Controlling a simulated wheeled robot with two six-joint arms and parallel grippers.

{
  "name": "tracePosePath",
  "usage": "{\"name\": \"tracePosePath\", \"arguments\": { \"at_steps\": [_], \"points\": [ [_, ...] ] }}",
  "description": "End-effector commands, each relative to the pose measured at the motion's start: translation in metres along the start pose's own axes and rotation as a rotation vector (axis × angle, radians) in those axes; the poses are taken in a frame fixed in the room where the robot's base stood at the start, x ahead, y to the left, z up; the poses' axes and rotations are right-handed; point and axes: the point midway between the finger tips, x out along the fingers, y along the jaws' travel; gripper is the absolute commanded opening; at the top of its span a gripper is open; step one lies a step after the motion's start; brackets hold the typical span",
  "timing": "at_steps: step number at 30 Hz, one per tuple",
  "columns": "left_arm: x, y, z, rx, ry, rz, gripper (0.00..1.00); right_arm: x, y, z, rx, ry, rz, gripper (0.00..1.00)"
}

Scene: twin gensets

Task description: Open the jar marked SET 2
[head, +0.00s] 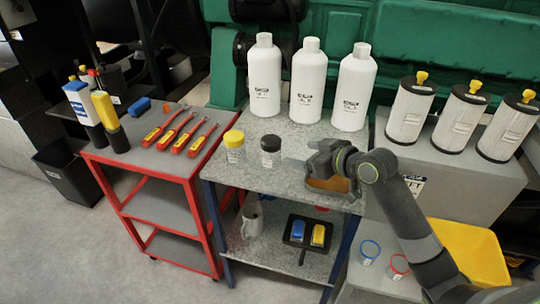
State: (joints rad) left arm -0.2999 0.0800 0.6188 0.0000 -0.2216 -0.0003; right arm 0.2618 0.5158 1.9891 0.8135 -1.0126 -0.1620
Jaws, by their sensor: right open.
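Two small jars stand upright on the speckled grey table: a yellow-lidded jar (234,147) and, to its right, a black-lidded jar (271,151). Their labels are too small to read, so I cannot tell which is marked SET 2. My right gripper (308,162) is over the table, to the right of the black-lidded jar and apart from it. It is open, points left and appears empty. My left gripper is not in view.
Three tall white bottles (307,85) stand behind the jars. A red cart (150,150) holds several red-yellow tools at left. White filter cylinders (409,112) stand on a grey box at right. A mug (252,220) and black tray (296,240) sit on the lower shelf.

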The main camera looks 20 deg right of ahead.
Motion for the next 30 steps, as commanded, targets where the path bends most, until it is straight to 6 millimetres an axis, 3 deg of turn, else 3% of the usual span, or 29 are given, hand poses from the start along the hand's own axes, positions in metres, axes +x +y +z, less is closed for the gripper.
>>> {"name": "tracePosePath", "arguments": {
  "at_steps": [9,20,30],
  "points": [
    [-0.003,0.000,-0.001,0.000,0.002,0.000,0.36,0.060,-0.001,-0.002,0.002,0.002,-0.003,0.76],
    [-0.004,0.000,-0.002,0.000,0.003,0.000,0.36,0.085,0.000,-0.001,-0.001,0.001,0.000,0.76],
    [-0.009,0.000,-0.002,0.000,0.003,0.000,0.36,0.124,0.003,-0.003,0.001,0.001,-0.001,0.76]
  ]
}}
